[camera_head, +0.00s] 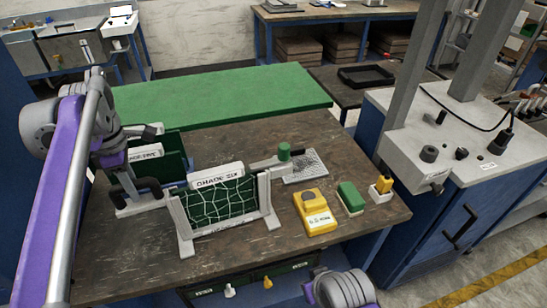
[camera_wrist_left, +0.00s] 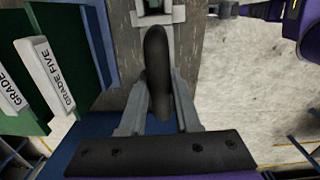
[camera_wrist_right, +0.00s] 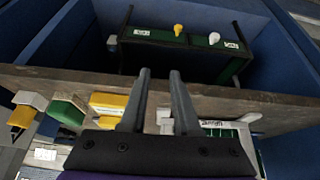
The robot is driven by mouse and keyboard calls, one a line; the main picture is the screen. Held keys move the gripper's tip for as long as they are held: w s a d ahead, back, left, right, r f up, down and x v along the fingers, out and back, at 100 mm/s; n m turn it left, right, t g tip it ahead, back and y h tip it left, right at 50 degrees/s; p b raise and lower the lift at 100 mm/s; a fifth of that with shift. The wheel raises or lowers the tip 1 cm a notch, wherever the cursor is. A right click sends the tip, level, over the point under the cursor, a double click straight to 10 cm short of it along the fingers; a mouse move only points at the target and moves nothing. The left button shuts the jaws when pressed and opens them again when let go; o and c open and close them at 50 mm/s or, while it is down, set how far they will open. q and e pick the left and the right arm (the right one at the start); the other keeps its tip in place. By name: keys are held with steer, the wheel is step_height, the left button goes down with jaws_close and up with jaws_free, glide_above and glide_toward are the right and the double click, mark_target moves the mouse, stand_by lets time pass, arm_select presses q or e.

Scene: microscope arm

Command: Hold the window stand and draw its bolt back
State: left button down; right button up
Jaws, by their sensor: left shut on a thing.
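A dark curved handle (camera_head: 150,184) rises from a low white stand (camera_head: 130,210) at the table's left edge. My left gripper is down at this handle; in the left wrist view its fingers (camera_wrist_left: 158,80) are shut on the dark handle (camera_wrist_left: 156,45), one on each side. The white stand's end shows beyond it in the left wrist view (camera_wrist_left: 150,18). I cannot make out a bolt clearly; the arm hides part of the stand. My right gripper (camera_wrist_right: 160,72) is open and empty at the table's front edge in the right wrist view.
A bar with a green knob (camera_head: 284,151), a yellow box (camera_head: 315,212) and a green block (camera_head: 350,198) are to the right. A green board (camera_head: 172,166) stands behind. Drawers lie below the front edge.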

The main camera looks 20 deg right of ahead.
steer(key=shift+w+d+n, duration=0.1)
steer(key=shift+n, duration=0.5)
steer(key=shift+c, duration=1.2)
steer(key=shift+w+d+n+h, duration=0.15)
steer(key=shift+n+h, duration=0.45)
steer(key=shift+n, duration=0.3)
jaws_close()
steer(key=n+t+h, duration=0.8)
steer(key=n+t, duration=0.2)
steer(key=n, duration=1.7)
glide_toward(283, 154)
steer(key=x, duration=0.6)
steer(key=shift+w+d, duration=0.3)
